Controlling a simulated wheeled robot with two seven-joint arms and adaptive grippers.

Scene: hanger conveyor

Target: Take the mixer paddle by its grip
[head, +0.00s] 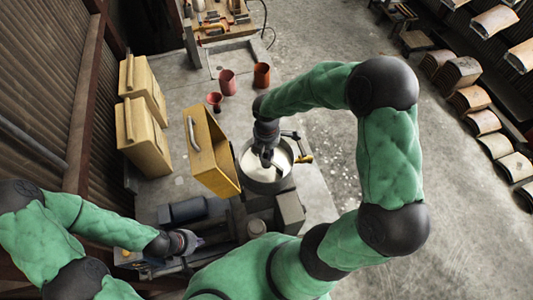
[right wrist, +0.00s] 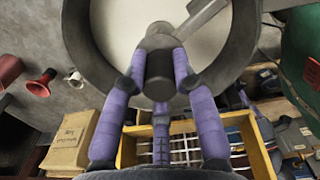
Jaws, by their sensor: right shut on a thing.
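The mixer paddle (right wrist: 160,75) shows in the right wrist view as a dark grey grip with a bar running up and right over a round pot (right wrist: 245,40). My right gripper (head: 270,158) is above the pot (head: 266,187) in the head view, with pale contents below it. Its purple fingers (right wrist: 160,90) close around the paddle's grip on both sides. The paddle's lower part is hard to make out. My left gripper (head: 190,242) is low at the left, apart from the pot; its finger opening is too small to judge.
A yellow crate (head: 211,150) stands tilted just left of the pot. Tan bags (head: 143,135) stand further left. Red cups (head: 227,82) and a red funnel (head: 214,100) are behind. A yellow-ended handle (head: 304,159) juts out right of the pot. Open floor (head: 460,220) lies to the right.

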